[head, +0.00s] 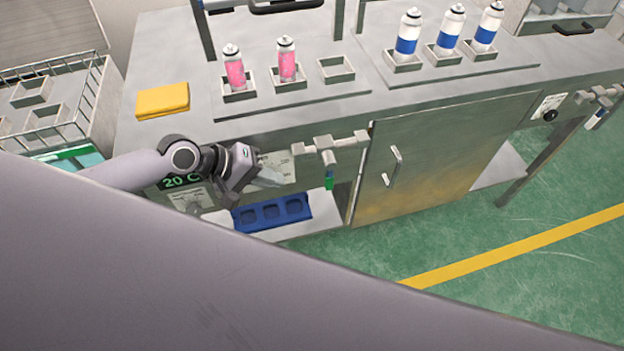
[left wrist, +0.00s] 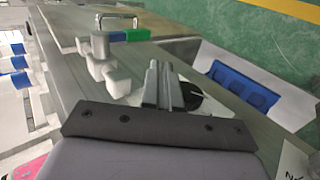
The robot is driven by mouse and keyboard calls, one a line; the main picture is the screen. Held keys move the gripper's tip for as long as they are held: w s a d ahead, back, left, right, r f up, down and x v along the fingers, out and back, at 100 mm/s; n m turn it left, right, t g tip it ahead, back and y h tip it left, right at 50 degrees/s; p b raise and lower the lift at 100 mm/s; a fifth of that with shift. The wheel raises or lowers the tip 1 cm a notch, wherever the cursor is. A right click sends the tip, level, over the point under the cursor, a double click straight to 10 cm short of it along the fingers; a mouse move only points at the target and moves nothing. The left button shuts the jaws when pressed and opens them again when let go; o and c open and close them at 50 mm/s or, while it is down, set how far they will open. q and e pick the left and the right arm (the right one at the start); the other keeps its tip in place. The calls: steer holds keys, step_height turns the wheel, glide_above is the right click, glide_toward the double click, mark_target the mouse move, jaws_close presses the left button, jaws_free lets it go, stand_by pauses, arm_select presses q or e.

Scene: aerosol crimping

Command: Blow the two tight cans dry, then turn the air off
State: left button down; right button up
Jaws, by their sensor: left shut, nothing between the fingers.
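Two pink-and-white cans, one left (head: 235,72) and one right (head: 287,64), stand upright in square holders on the bench. Three blue-and-white cans (head: 447,36) stand in holders further right. I cannot tell which cans are tight, or whether any are wet. My left gripper (head: 270,178) is shut and empty in front of the bench's front face, below the pink cans; its fingers also show in the left wrist view (left wrist: 162,85). Pipe fittings (head: 328,148) run along the front face to its right, with a green piece (head: 329,183) hanging below. My right gripper is not in view.
An empty holder (head: 337,69) sits right of the pink cans. A yellow cloth (head: 163,100) lies on the bench at left. A blue tray (head: 272,213) is on the lower shelf, beside a closed cabinet door (head: 437,145). A wire basket (head: 60,95) stands far left.

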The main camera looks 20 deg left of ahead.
mark_target(325, 185)
arm_select(q)
steer(key=shift+w+d+f, duration=0.7)
steer(key=shift+w+d, duration=0.1)
steer(key=shift+d, duration=0.4)
steer(key=shift+w+d+f, duration=0.65)
steer(key=shift+w+d, duration=0.15)
steer(key=shift+d, duration=0.4)
steer(key=shift+w+d+f, duration=0.7)
steer(key=shift+w+d, duration=0.1)
steer(key=shift+d, duration=0.4)
steer(key=b, duration=0.2)
steer(key=f+t+h+b, duration=0.1)
steer(key=b, duration=0.2)
steer(key=shift+w+d+f, duration=0.15)
steer(key=shift+w+d, duration=0.05)
steer(key=shift+d, duration=0.15)
steer(key=shift+w+d+h+b, duration=0.15)
steer(key=shift+h+b, duration=0.45)
steer(key=shift+b, duration=0.4)
steer(key=shift+d+t+b, duration=0.1)
steer(key=shift+t+b, duration=0.2)
steer(key=shift+b, duration=0.25)
steer(key=shift+w+r, duration=0.1)
steer(key=shift+r, duration=0.15)
